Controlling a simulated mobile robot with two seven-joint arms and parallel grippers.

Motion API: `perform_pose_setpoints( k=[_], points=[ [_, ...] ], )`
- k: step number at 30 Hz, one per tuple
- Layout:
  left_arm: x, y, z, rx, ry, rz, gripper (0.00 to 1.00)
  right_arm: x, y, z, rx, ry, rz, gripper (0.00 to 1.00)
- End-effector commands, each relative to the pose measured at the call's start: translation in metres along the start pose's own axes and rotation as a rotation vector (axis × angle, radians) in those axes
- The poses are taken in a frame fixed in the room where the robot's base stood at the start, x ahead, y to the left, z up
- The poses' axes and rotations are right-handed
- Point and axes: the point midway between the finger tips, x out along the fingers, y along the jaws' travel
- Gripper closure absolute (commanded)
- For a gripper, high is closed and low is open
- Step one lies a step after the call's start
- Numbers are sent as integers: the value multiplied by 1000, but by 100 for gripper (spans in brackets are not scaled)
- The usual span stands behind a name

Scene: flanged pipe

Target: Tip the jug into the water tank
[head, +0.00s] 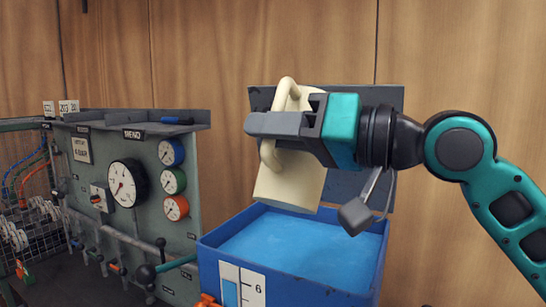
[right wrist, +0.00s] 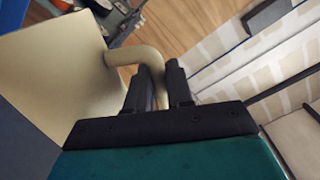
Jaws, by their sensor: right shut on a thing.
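The cream jug (head: 288,187) hangs tilted in the air over the blue water tank (head: 291,280) in the head view. My right gripper (head: 250,124) is shut on the jug's handle (head: 285,92). In the right wrist view the fingers (right wrist: 161,75) close around the handle (right wrist: 147,58), with the jug's body (right wrist: 60,75) at the left. The tank is open at the top and shows a flat blue surface inside. I cannot see any liquid leaving the jug. My left gripper is not in view.
A grey gauge panel (head: 139,240) with dials, valves and levers stands left of the tank. A blue marker-like thing (head: 176,120) lies on its top ledge. A grey board (head: 365,97) rises behind the tank. A wire basket (head: 38,240) stands at the far left.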

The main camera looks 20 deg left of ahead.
Motion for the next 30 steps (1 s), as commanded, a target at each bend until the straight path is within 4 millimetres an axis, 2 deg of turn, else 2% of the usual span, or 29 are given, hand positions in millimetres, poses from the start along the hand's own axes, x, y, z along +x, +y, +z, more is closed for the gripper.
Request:
perform_pose_setpoints(
  k=[9, 15, 30],
  points=[
    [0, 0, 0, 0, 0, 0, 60, 0, -22, -34, -356, 5, -1, 100],
    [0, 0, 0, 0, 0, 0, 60, 0, -31, -49, -532, 4, 0, 100],
    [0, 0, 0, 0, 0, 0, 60, 0, -32, -51, -566, 4, 1, 100]
  ],
)
